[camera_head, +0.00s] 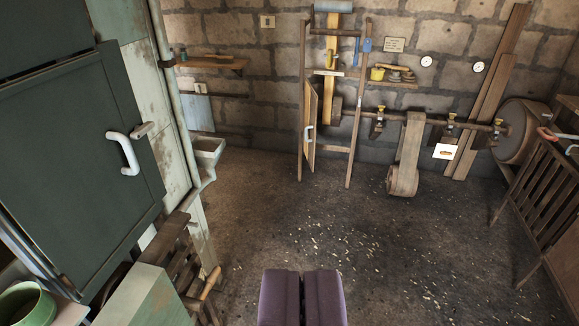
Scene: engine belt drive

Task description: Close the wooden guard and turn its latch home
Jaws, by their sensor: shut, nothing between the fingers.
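The wooden guard (312,118) is a narrow yellowish panel at the back wall, seen nearly edge-on. It stands ajar at the left post of an upright wooden frame (351,130), with a small pale handle (308,134) on it. The frame's opening to its right is uncovered. I cannot clearly make out the guard's latch; a small blue piece (366,45) sits at the right post's upper part. My gripper (302,275), with two purple fingers side by side, is shut and empty at the bottom centre, well short of the guard.
A dark green cabinet (60,150) with a white handle (125,153) stands close at left. A line shaft (465,123) with a hanging belt (407,150) runs right of the frame. A slatted wooden rail (540,190) stands at right. The floor (300,225) between is open.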

